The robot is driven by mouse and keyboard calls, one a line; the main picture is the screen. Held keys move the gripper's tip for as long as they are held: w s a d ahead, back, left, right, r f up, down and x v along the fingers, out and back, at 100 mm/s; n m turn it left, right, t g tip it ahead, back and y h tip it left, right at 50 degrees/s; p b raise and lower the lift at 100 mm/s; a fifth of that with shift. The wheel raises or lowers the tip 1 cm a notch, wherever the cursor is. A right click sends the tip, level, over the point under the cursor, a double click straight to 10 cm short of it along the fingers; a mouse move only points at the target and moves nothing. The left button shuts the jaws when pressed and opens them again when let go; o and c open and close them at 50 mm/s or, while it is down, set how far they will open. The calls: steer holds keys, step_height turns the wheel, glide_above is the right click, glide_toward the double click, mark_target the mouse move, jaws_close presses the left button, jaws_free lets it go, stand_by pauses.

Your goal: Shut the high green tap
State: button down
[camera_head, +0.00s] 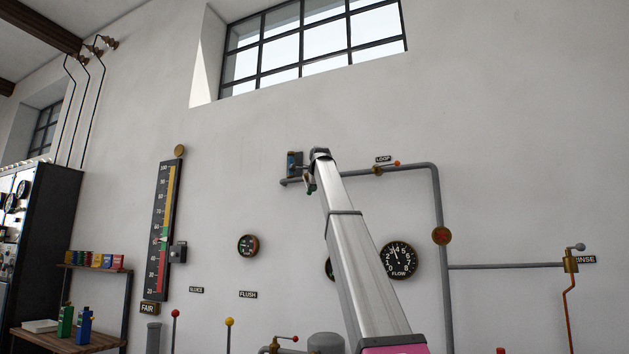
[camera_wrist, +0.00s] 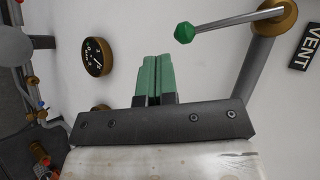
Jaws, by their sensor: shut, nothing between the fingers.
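The high green tap shows in the wrist view as a lever with a green knob (camera_wrist: 184,32), running to a brass body (camera_wrist: 278,16) at the top right. The lever stands at an angle to the grey pipe (camera_wrist: 255,65) below the body. My gripper (camera_wrist: 152,60) has its green fingers pressed together and empty. Its tips are just below and left of the knob in that view, apart from it. In the head view my gripper (camera_head: 310,188) is by the left end of the upper pipe, and the tap there is largely hidden or too small to tell.
A VENT sign (camera_wrist: 307,45) sits beside the brass body. A tap with an orange knob (camera_head: 397,163) is farther right under the LOOP sign (camera_head: 384,158). The FLOW dial (camera_head: 398,260) is right of my arm.

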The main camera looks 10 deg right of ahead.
steer(key=shift+w+a, duration=0.2)
steer(key=shift+w, duration=1.75)
steer(key=a, duration=0.1)
steer(key=w+a+f+m+t+y, duration=0.1)
steer(key=a, duration=0.1)
steer(key=shift+w+f+t+y, duration=0.3)
steer(key=shift+w+f+t, duration=0.05)
steer(key=shift+t, duration=0.05)
steer(key=shift+r, duration=0.1)
glide_toward(310, 193)
steer(key=s, duration=0.1)
steer(key=s+a, duration=0.1)
steer(key=s, duration=0.1)
steer(key=s+a, duration=0.1)
steer(key=s, duration=0.1)
steer(key=shift+a, duration=0.2)
